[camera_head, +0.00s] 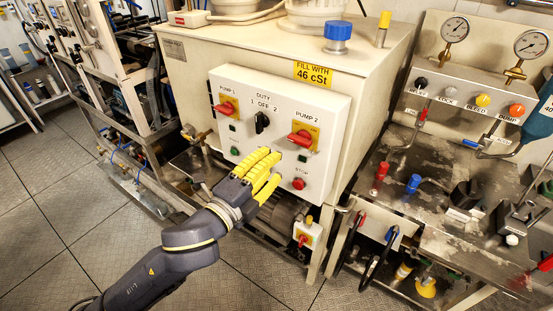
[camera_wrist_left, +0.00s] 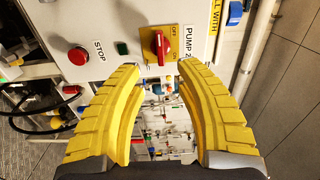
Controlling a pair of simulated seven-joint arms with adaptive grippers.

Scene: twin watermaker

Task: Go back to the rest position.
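My left gripper (camera_head: 278,165) has yellow ridged fingers and is in front of the lower part of the white control panel (camera_head: 235,80). In the left wrist view its fingertips (camera_wrist_left: 159,67) are apart with nothing between them. The panel's red PUMP 2 switch (camera_head: 302,138) is just above the fingers; it also shows beyond the fingertips in the left wrist view (camera_wrist_left: 160,42). The red stop button (camera_head: 298,184) is right of the fingers. I cannot tell whether a finger touches the panel. My right gripper is in neither view.
The panel is on a cream tank cabinet (camera_head: 372,70). A metal bench (camera_head: 415,160) with valves and gauges stands at the right. Pipe racks (camera_head: 130,130) stand at the left. The tiled floor (camera_head: 50,220) at the front left is clear around my left arm.

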